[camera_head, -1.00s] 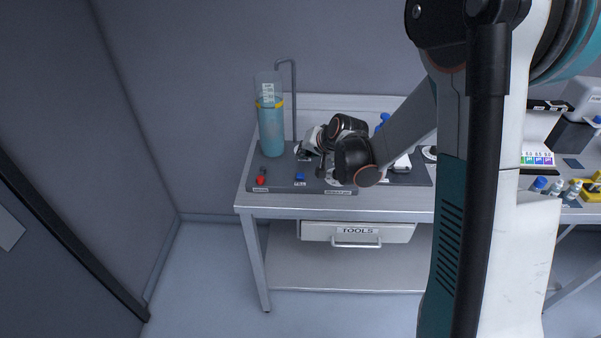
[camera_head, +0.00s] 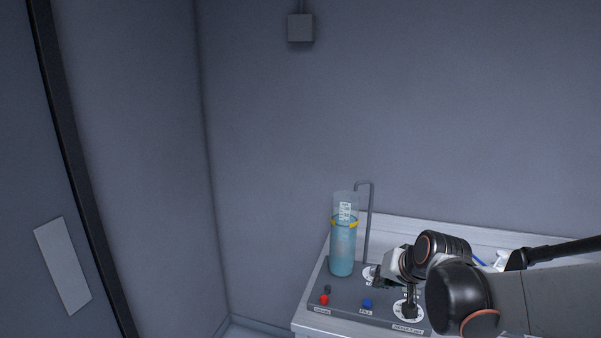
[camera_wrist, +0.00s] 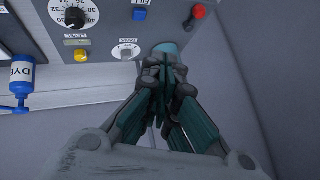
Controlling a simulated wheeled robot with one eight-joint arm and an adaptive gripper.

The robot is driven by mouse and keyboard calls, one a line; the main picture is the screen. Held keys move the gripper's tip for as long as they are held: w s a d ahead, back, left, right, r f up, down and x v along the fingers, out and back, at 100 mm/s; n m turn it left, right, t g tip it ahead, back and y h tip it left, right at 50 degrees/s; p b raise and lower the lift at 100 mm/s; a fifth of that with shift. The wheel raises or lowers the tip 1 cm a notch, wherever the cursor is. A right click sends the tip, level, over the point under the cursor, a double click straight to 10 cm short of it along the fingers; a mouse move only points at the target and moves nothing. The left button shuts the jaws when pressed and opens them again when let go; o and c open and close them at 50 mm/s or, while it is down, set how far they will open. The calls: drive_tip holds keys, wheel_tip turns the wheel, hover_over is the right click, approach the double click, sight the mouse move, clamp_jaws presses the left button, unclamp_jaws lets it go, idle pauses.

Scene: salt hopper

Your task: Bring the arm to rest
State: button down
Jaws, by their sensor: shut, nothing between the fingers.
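My arm reaches in from the lower right in the head view, its wrist over the panel bench. My gripper (camera_wrist: 166,75) points away from the wrist camera with its fingers together and nothing between them. In the head view the gripper (camera_head: 378,280) is small and partly hidden by the wrist, just right of the clear cylinder of blue liquid (camera_head: 342,250). In the wrist view, a round light-blue shape shows just behind the fingertips.
The panel (camera_head: 345,305) carries a red knob (camera_head: 324,299), a blue button (camera_head: 367,303) and a dial (camera_head: 408,309). The wrist view also shows a yellow button (camera_wrist: 81,56) and a blue DYE bottle (camera_wrist: 21,75). A grey pipe (camera_head: 369,215) rises beside the cylinder.

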drive_tip(key=s+r+n+h+b, duration=0.1)
drive_tip(key=s+n+h+b, duration=0.1)
drive_tip(key=s, duration=2.2)
drive_tip(key=shift+d+r+n+g, duration=0.2)
drive_tip(key=shift+n+g, duration=0.2)
drive_tip(key=shift+n, duration=0.4)
